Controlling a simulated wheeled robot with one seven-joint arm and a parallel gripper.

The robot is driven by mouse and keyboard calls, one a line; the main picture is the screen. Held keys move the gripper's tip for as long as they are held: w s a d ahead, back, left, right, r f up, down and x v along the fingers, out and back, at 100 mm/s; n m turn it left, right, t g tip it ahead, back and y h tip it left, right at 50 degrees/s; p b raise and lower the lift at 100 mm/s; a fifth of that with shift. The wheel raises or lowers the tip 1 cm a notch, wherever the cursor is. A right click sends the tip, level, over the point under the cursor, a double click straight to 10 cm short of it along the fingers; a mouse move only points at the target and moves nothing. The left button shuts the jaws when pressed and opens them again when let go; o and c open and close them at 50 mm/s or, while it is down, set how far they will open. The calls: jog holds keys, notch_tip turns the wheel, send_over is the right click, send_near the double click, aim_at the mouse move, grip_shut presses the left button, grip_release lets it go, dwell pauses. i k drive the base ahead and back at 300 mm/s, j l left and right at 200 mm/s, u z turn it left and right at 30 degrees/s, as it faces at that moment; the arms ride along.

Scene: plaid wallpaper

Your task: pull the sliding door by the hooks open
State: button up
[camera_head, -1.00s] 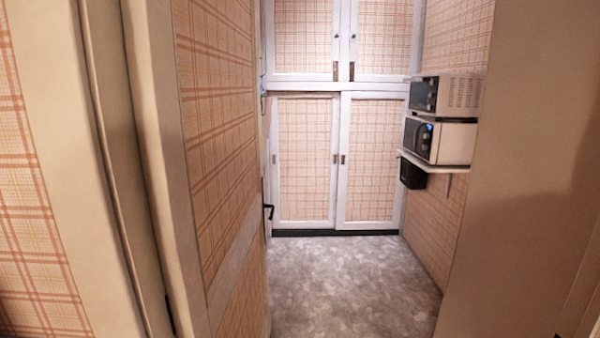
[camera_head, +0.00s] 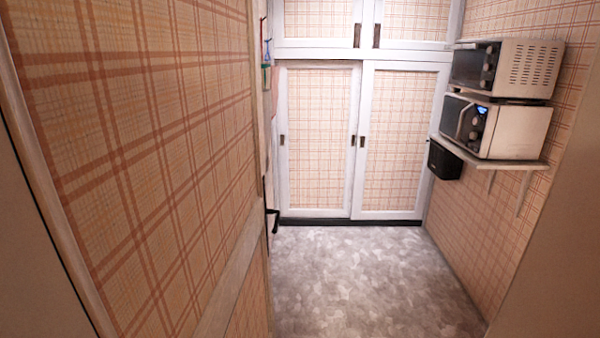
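Two white-framed sliding doors with plaid panels stand at the far wall, a left one (camera_head: 318,140) and a right one (camera_head: 399,140). Both look shut, their frames meeting in the middle. Small dark recessed pulls show on the frames, two near the middle and one at the left edge. Hooks (camera_head: 266,50) with small coloured things hang on the wall just left of the doors; they are too small to make out well. My gripper is not in view.
An open plaid door (camera_head: 140,150) with a black handle (camera_head: 271,219) fills the left side. A shelf (camera_head: 490,158) on the right wall holds two stacked ovens (camera_head: 500,95). The grey floor (camera_head: 370,275) between is clear.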

aim_at(317, 114)
jog(key=i, duration=2.5)
jog(key=i+l, duration=0.15)
jog(key=i, duration=2.4)
jog(key=j+u, duration=0.05)
jog(key=j, duration=0.1)
